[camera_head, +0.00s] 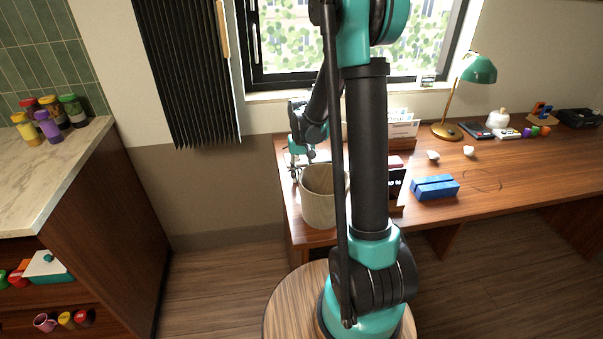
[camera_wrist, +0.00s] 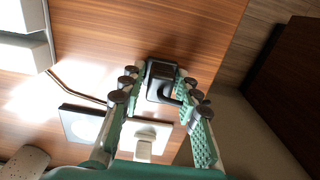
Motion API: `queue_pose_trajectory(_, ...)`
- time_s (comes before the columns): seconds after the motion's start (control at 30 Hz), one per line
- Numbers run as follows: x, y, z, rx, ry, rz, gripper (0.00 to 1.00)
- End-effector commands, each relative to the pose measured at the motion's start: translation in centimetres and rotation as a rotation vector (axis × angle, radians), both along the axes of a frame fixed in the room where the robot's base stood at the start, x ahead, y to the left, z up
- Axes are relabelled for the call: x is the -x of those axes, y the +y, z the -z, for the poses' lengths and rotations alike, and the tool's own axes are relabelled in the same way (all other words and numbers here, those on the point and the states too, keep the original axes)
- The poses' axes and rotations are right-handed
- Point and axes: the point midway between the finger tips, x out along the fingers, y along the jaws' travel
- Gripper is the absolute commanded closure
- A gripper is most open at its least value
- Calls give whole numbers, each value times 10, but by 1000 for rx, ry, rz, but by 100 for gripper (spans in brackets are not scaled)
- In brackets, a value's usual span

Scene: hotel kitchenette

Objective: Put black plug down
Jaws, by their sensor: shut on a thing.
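The black plug (camera_wrist: 160,78) shows in the wrist view between the fingertips of my gripper (camera_wrist: 160,88). My gripper is shut on it, and a dark cord or prong curves from its lower side. Brown wood of the desk shows behind the plug; I cannot tell whether the plug touches it. In the head view my gripper (camera_head: 296,168) is over the left end of the wooden desk (camera_head: 480,172), beside a beige bin (camera_head: 318,208). The plug is too small to make out there.
In the wrist view a dark-edged square plate (camera_wrist: 84,124) and a white plate (camera_wrist: 147,138) lie near the fingers. In the head view a blue box (camera_head: 435,187) and a green lamp (camera_head: 478,69) stand on the desk. The desk's right front is clear.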

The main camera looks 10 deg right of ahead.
Motion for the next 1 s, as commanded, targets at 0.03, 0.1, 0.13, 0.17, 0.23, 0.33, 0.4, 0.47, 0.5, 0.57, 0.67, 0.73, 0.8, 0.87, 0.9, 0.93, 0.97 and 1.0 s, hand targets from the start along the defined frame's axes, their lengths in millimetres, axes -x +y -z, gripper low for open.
queue_pose_trajectory(0.03, 0, 0, 1, 0, 0, 0, 100)
queue_pose_trajectory(0.1, 0, 0, 1, 0, 0, 0, 100)
queue_pose_trajectory(0.13, 0, 0, 1, 0, 0, 0, 66)
queue_pose_trajectory(0.17, 0, 0, 1, 0, 0, 0, 62)
queue_pose_trajectory(0.23, 0, 0, 1, 0, 0, 0, 54)
queue_pose_trajectory(0.33, 0, 0, 1, 0, 0, 0, 48)
queue_pose_trajectory(0.4, 0, 0, 1, 0, 0, 0, 48)
queue_pose_trajectory(0.47, 0, 0, 1, 0, 0, 0, 48)
queue_pose_trajectory(0.5, 0, 0, 1, 0, 0, 0, 48)
queue_pose_trajectory(0.57, 0, 0, 1, 0, 0, 0, 48)
queue_pose_trajectory(0.67, 0, 0, -3, 0, 0, 0, 48)
queue_pose_trajectory(0.73, 0, 0, -10, 0, 0, 0, 48)
queue_pose_trajectory(0.8, 0, 0, -20, 0, 0, 0, 48)
queue_pose_trajectory(0.87, 0, 0, -31, 0, 0, 0, 48)
queue_pose_trajectory(0.9, 0, 0, -39, 0, 0, 0, 48)
queue_pose_trajectory(0.93, 1, 0, -46, 0, 0, 0, 48)
queue_pose_trajectory(0.97, 0, 0, -52, 0, 0, 0, 48)
queue_pose_trajectory(1.0, 0, 0, -60, 0, 0, 0, 48)
